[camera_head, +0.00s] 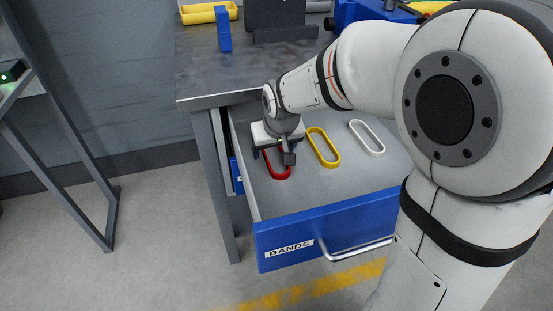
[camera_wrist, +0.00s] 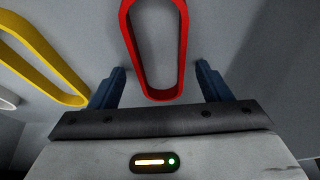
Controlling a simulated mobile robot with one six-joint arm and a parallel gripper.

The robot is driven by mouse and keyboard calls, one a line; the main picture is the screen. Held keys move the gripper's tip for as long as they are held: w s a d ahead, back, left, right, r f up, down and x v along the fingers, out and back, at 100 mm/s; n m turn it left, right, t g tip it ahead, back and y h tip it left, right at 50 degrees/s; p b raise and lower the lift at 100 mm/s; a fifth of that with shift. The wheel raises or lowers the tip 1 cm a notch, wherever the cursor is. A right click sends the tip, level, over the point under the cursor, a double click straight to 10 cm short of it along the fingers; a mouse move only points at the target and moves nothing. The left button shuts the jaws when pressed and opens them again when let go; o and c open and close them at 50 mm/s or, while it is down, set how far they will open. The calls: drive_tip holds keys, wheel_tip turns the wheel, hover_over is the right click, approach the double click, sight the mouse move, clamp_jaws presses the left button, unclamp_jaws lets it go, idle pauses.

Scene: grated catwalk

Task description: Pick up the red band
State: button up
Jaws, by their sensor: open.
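The red band (camera_head: 280,172) is a long rounded loop lying in the open drawer (camera_head: 328,198), on its left side. My gripper (camera_head: 273,156) is over the band and hides part of it in the head view. In the wrist view the near end of the red band (camera_wrist: 157,97) shows between the two spread fingers of my gripper (camera_wrist: 160,82), with a gap on each side. The gripper is open and holds nothing. I cannot tell how far the fingertips are above the drawer floor.
A yellow band (camera_head: 324,148) and a white band (camera_head: 366,138) lie to the right of the red one in the drawer. The drawer's blue front (camera_head: 350,226) is labelled BANDS and has a metal handle (camera_head: 352,250). The workbench top (camera_head: 225,72) stands behind, with a blue block (camera_head: 223,29) on it.

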drive_tip(key=shift+f, duration=0.1)
drive_tip(key=shift+c, duration=0.4)
drive_tip(key=c, duration=1)
